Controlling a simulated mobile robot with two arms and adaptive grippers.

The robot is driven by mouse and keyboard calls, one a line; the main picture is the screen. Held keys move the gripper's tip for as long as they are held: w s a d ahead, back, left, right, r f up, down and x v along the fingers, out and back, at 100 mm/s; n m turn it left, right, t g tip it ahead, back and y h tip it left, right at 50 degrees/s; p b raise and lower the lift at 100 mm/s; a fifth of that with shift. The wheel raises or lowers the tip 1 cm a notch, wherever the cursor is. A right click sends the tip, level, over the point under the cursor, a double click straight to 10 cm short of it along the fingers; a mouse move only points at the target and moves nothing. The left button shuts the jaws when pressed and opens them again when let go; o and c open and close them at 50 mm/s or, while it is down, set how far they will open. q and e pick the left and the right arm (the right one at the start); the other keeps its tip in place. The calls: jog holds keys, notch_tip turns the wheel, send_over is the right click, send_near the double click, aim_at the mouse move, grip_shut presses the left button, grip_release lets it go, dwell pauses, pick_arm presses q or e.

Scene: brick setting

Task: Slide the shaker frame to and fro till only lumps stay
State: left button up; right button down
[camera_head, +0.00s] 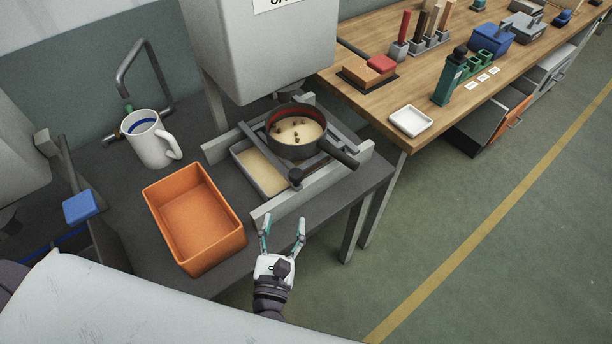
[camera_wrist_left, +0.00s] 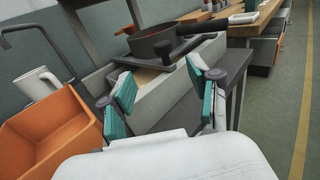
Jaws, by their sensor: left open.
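The grey shaker frame (camera_head: 321,166) sits between two pale rails on the dark bench, with a black knob (camera_head: 296,177) at its near corner. A dark round sieve (camera_head: 300,150) with a reddish inner wall rests on it, holding pale grains and several dark lumps. A tray (camera_head: 258,170) of pale material lies below, partly hidden by the frame. My left gripper (camera_head: 283,232) is open and empty, in front of the near rail and apart from the frame. In the left wrist view, the sieve (camera_wrist_left: 153,46) lies beyond the spread fingers (camera_wrist_left: 160,80). My right gripper is out of view.
An orange bin (camera_head: 195,216) stands left of the rails, with a white mug (camera_head: 150,140) behind it. A large grey housing (camera_head: 262,45) hangs above the back of the frame. A wooden workbench (camera_head: 385,95) adjoins at right. The floor at right is clear.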

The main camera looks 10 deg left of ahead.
aim_at(295, 179)
pick_arm(q)
jog(key=w+p, duration=0.1)
jog(key=w, duration=0.3)
jog(key=w+p, duration=0.1)
jog(key=w, duration=0.3)
jog(key=w+a+p, duration=0.1)
jog(key=w+p, duration=0.1)
jog(key=w, duration=0.2)
jog(key=shift+w+a, duration=0.1)
jog(key=shift+w, duration=0.85)
jog(key=shift+w+f, duration=0.1)
jog(key=shift+w, duration=0.05)
jog(key=shift+a, duration=0.1)
grip_shut()
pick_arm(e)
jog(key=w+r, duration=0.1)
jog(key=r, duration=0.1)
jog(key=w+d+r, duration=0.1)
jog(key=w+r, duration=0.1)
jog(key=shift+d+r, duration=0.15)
